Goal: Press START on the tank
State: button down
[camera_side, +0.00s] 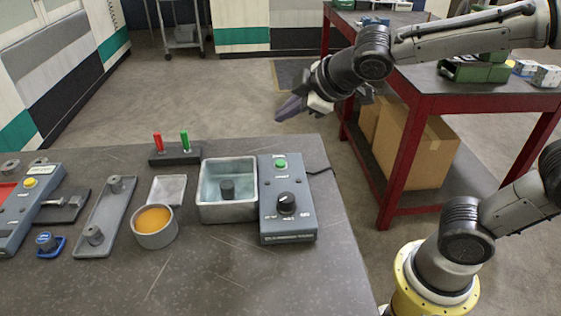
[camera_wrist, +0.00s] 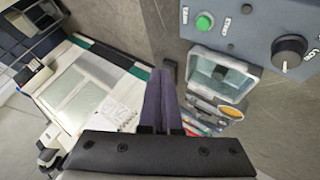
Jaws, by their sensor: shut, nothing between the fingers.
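The tank (camera_side: 206,207) is a square grey metal basin with a dark round post inside, on the dark bench. Its grey control box (camera_side: 288,222) stands against its right side, with a green button (camera_side: 281,163) at the far end and a black knob (camera_side: 287,203) nearer. In the wrist view the green button (camera_wrist: 204,21) and knob (camera_wrist: 290,47) are at the upper right, with the tank (camera_wrist: 245,80) below them. My gripper (camera_side: 279,116) is shut and empty, raised above the bench's far edge, apart from the box.
Left of the tank are a round cup of orange material (camera_side: 154,220), a small tray (camera_side: 168,190), a rack with red and green pegs (camera_side: 175,157), and a plate with two posts (camera_side: 106,218). Another box with a yellow button (camera_side: 30,183) is far left. A red-framed table (camera_side: 408,150) stands right.

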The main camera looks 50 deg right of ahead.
jog(key=shift+f, duration=4.4)
jog(key=shift+f, duration=0.15)
jog(key=shift+f, duration=0.3)
jog(key=shift+f, duration=0.35)
jog(key=shift+r, duration=0.75)
jog(key=shift+r, duration=0.1)
jog(key=shift+r, duration=2.4)
